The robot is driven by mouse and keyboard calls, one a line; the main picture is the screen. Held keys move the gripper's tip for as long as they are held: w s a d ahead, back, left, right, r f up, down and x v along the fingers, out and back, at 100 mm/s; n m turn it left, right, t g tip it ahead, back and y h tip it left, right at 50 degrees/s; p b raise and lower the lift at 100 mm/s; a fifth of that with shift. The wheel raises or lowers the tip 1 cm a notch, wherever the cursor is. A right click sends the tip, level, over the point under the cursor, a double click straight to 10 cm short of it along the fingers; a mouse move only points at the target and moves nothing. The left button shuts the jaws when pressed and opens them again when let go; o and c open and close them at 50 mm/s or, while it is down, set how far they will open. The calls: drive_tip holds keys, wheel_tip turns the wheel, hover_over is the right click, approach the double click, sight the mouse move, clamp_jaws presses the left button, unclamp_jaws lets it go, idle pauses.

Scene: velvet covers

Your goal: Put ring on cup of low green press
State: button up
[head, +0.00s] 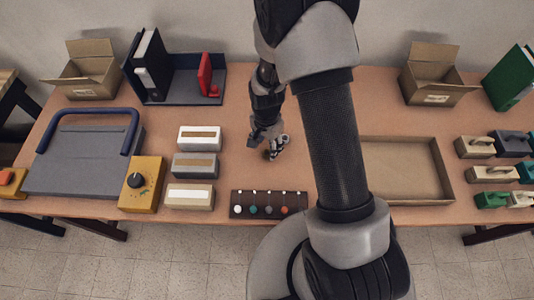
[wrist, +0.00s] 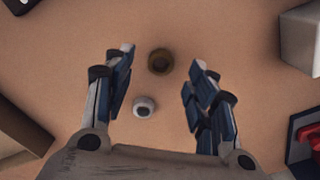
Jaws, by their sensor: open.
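My gripper (wrist: 165,78) is open and points down over the table. In the wrist view a small brown ring-like piece (wrist: 160,61) lies between the fingertips, a little nearer the right finger's far end. A small white round piece with a dark centre (wrist: 143,106) lies close to the left finger. Neither is visibly gripped. In the head view my gripper (head: 270,146) hides most of this spot. A low green block with a handle (head: 491,200) stands at the front right, likely the green press. Its cup cannot be made out.
Other handled blocks (head: 475,147) stand around it. A shallow cardboard tray (head: 447,183) lies between them and my gripper. A dark rack (head: 291,211) with several knobs lies in front. Pale boxes (head: 200,138) and a yellow dial box (head: 141,187) stand left. A red stand (head: 206,76) is behind.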

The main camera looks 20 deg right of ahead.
sight(267, 152)
drive_tip(key=f, duration=0.2)
drive_tip(key=f+b, duration=0.1)
drive_tip(key=f, duration=0.1)
drive_tip(key=shift+w+d, duration=0.15)
drive_tip(key=shift+w, duration=0.05)
drive_tip(key=shift+r, duration=0.1)
drive_tip(key=shift+c, duration=0.2)
drive_tip(key=c, duration=0.9)
drive_tip(key=shift+r, duration=0.15)
wheel_tip(267, 152, up, 20)
drive_tip(key=p, duration=0.5)
